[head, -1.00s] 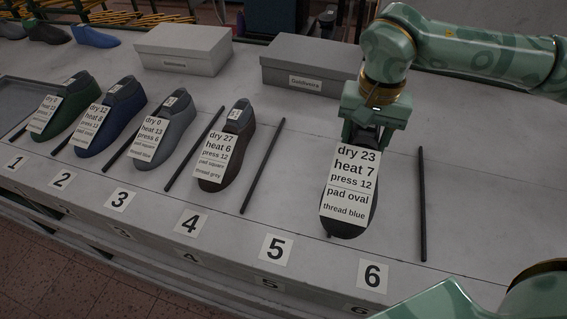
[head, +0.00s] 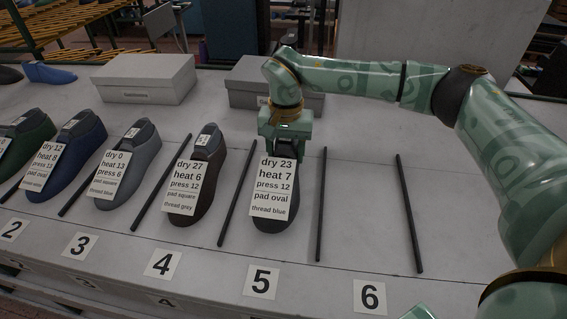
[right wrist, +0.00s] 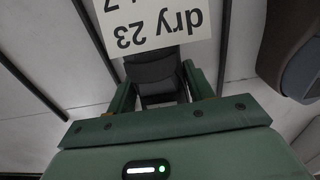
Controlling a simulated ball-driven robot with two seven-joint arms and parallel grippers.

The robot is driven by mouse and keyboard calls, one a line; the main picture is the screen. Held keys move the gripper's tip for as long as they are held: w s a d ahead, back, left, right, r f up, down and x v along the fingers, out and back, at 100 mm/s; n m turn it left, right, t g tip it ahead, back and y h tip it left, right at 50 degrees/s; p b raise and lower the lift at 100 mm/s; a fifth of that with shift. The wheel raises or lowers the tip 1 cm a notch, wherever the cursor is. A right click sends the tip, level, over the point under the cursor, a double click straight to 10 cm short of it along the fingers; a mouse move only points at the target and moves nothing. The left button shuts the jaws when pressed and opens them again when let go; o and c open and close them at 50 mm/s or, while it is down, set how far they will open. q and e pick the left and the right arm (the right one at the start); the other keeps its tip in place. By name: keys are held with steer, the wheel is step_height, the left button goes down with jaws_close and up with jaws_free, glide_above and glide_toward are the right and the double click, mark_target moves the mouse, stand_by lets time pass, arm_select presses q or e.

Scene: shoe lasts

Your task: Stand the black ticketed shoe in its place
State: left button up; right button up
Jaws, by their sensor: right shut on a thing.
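The black ticketed shoe (head: 277,224) is in the bay marked 5, between two dark rods, toe toward the front edge. Its white ticket (head: 273,187) reads dry 23, heat 7, press 12, pad oval, thread blue. My right gripper (head: 286,148) is shut on the shoe's heel end from behind. In the right wrist view, the dark heel (right wrist: 156,78) sits between the fingers and the ticket shows upside down. I cannot tell whether the sole touches the table. My left gripper is not in view.
The brown shoe (head: 206,200) stands in bay 4, left of a dark rod (head: 236,200). Another rod (head: 321,205) is close on the right. Bay 6, marked by its number card (head: 370,297), is empty. Grey boxes (head: 150,80) stand behind.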

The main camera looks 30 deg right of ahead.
mark_target(285, 161)
steer(key=shift+w+a+f, duration=0.1)
steer(key=shift+w+f, duration=0.15)
steer(key=shift+f, duration=0.05)
step_height(285, 161, down, 3)
steer(key=shift+b, duration=0.65)
steer(key=shift+r, duration=0.1)
steer(key=o, duration=1.6)
steer(key=shift+c, duration=0.2)
steer(key=shift+s, duration=0.1)
step_height(285, 161, up, 12)
steer(key=p, duration=0.3)
